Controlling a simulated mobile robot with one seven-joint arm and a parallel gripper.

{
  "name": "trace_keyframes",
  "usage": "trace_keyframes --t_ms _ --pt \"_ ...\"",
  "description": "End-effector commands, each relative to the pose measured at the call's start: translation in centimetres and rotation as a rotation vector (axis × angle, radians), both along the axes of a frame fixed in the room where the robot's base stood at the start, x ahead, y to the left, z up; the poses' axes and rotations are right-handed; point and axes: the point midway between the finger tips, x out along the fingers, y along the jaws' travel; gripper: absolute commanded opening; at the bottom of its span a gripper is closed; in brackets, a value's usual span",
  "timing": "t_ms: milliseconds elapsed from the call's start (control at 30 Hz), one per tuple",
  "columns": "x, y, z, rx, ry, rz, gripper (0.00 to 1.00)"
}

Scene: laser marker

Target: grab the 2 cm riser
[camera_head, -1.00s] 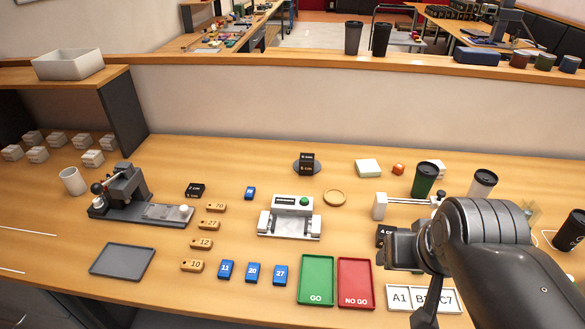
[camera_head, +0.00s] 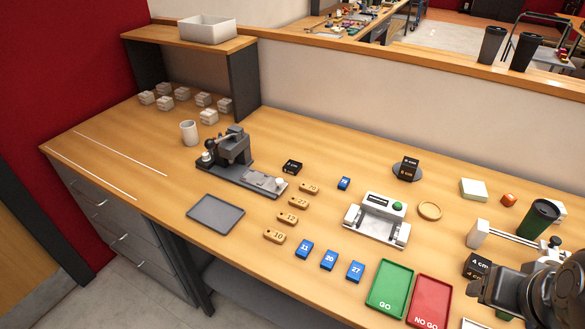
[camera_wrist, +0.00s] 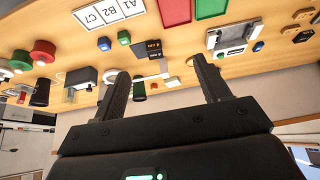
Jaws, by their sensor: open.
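Black riser blocks stand on the bench. A low black block (camera_head: 292,167) with small, unreadable print lies just behind the laser marker's base plate and looks the flattest. Another black block (camera_head: 409,166) stands on a dark round plate; its print is unclear. A third black block (camera_head: 478,266), marked 4 cm, is at the right beside my gripper; a black block (camera_wrist: 153,48) also shows in the wrist view. My gripper (camera_head: 490,292) is at the lower right of the head view, far from the low block. In the wrist view my gripper (camera_wrist: 162,85) is open, with nothing between its fingers.
The grey laser marker (camera_head: 235,160) and a grey tray (camera_head: 215,214) are at the left. Wooden tags (camera_head: 293,217), blue tags (camera_head: 329,260), a white gauge fixture (camera_head: 376,222) and green (camera_head: 390,287) and red (camera_head: 430,302) trays lie between.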

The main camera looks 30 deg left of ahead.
Motion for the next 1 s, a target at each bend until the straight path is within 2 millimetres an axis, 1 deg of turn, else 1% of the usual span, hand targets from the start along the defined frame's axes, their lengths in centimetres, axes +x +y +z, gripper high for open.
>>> trace_keyframes --t_ms 133,200,433,567,667,767,1000 --pt "0.0 0.0 0.0 0.000 0.000 0.000 0.69" --pt "0.0 0.0 0.0 0.000 0.000 0.000 0.73" --pt "0.1 0.1 0.0 0.003 0.001 -0.001 0.73" --pt "1.2 0.9 0.3 0.036 0.016 -0.015 0.73" --pt "3.0 2.4 0.7 0.098 0.044 -0.041 0.73" --pt "5.5 4.4 1.0 0.179 0.082 -0.080 0.73" --pt "11.6 10.0 1.0 0.377 0.192 -0.184 0.73"
